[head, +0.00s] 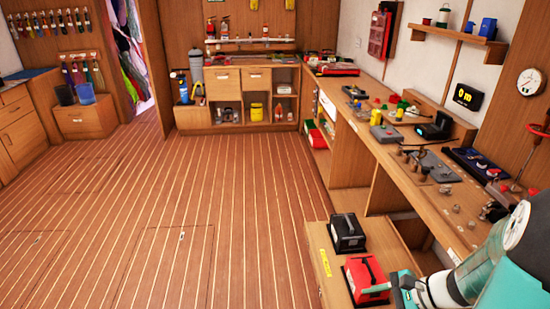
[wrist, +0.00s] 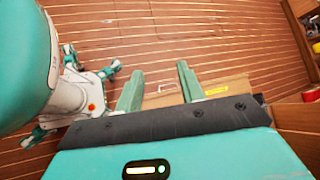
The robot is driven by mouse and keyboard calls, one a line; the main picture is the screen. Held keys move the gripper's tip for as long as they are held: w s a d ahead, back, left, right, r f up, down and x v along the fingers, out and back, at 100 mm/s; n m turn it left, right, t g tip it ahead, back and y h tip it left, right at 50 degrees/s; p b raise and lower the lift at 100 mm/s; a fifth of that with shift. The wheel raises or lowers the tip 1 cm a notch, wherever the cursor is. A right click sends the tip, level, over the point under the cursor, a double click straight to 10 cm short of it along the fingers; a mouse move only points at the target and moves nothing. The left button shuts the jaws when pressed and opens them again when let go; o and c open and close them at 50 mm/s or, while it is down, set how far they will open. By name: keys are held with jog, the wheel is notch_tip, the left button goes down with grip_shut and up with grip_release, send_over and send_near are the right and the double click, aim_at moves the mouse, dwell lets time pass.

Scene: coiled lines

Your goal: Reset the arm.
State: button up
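My arm (head: 480,270) reaches in from the lower right of the head view, its pale and teal links folded over the front of the workbench. In the wrist view my gripper (wrist: 160,85) shows its two teal fingers spread apart with nothing between them. Beyond the fingers lie the plank floor and the edge of a low wooden unit with a yellow label (wrist: 216,90).
A black box (head: 347,234) and a red box (head: 366,280) sit on the low wooden unit near my arm. The long workbench (head: 400,165) along the right holds several tools and fittings. The plank floor (head: 190,205) is open at centre and left.

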jog(key=s+a+r+n+h, duration=0.3)
jog(key=a+r+n+h, duration=0.1)
jog(key=r+n, duration=0.4)
jog(key=s+a+r+n+t+h, duration=0.1)
jog(key=s+a+r+n+h, duration=0.2)
jog(key=a+r+n+h, duration=0.2)
notch_tip(320, 180, up, 7)
jog(key=a+n, duration=0.1)
jog(key=n, duration=0.2)
jog(key=shift+s+a+f+n, duration=0.2)
jog(key=shift+s+a+n, duration=0.1)
jog(key=shift+s+a, duration=0.05)
